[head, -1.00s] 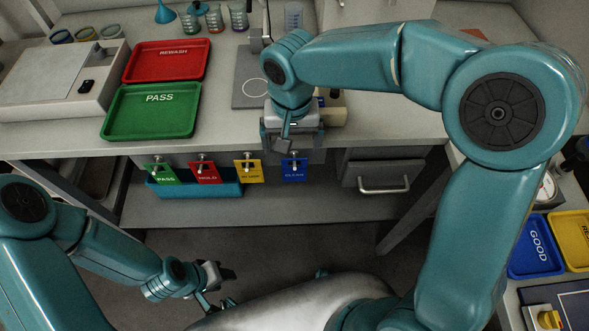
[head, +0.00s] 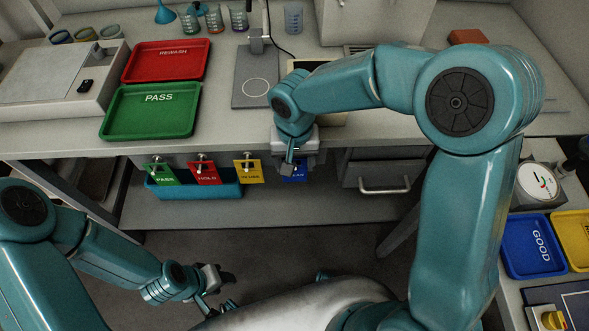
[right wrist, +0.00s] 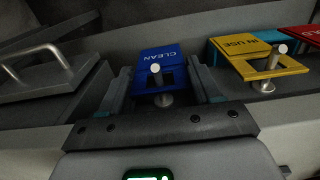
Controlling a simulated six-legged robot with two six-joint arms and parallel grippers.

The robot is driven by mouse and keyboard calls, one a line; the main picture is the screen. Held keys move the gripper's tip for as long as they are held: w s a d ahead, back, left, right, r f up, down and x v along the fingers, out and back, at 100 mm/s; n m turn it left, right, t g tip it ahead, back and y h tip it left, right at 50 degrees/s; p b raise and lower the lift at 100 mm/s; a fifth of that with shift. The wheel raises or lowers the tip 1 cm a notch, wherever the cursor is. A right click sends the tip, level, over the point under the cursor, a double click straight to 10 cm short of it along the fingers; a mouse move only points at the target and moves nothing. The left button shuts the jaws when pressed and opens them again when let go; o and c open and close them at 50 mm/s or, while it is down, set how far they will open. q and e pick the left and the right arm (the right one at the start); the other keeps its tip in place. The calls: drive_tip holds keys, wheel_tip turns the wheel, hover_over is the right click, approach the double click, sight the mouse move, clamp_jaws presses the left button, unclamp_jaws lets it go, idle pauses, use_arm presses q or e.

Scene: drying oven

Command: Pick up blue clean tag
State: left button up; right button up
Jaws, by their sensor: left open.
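The blue tag (head: 295,175), marked CLEAN, hangs on a metal peg under the front edge of the bench. It also shows in the right wrist view (right wrist: 160,66), with the peg standing through its square hole. My right gripper (right wrist: 161,84) is open, with one finger on each side of the tag and small gaps to it. In the head view my right gripper partly covers the tag from above. My left gripper (head: 221,283) is open and empty, low in front of the bench and away from the tags.
A yellow tag (head: 248,172), a red tag (head: 207,175) and a green tag (head: 162,173) hang in the same row to the left. A blue-green bin (head: 200,191) is below them. A drawer with a handle (head: 384,187) is to the right.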

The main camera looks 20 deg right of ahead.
drive_tip(key=shift+c, duration=0.9)
drive_tip(key=shift+r, duration=0.25)
drive_tip(key=s+a+b, duration=0.1)
drive_tip(key=s+a, duration=0.1)
drive_tip(key=s, duration=0.6)
drive_tip(key=s+a+r+b, duration=0.1)
drive_tip(key=s+a, duration=0.2)
drive_tip(key=s, duration=0.6)
drive_tip(key=shift+s, duration=0.15)
